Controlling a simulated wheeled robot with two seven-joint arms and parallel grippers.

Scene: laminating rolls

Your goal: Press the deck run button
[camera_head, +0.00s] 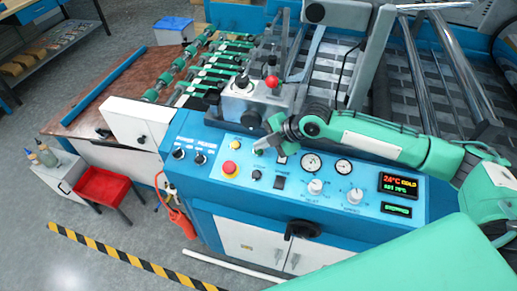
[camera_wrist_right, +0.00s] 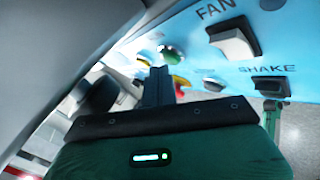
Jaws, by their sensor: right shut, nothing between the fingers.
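The blue control panel (camera_head: 310,190) of the laminating machine carries several buttons, knobs and switches. My right gripper (camera_head: 262,149) reaches in from the right over the panel's upper left part, shut and empty. In the wrist view, its fingers (camera_wrist_right: 157,85) point at the panel, close to a green domed button (camera_wrist_right: 172,53). I cannot tell whether they touch it. In the head view the gripper hides that button at least partly. No deck run label is readable. My left gripper is not in view.
A red stop knob on yellow (camera_head: 230,169) sits left of the gripper. FAN (camera_wrist_right: 233,40) and SHAKE (camera_wrist_right: 275,85) switches are close by in the wrist view. A lever with a red ball (camera_head: 271,82) and metal block rise behind the gripper. Gauges (camera_head: 311,163) lie to its right.

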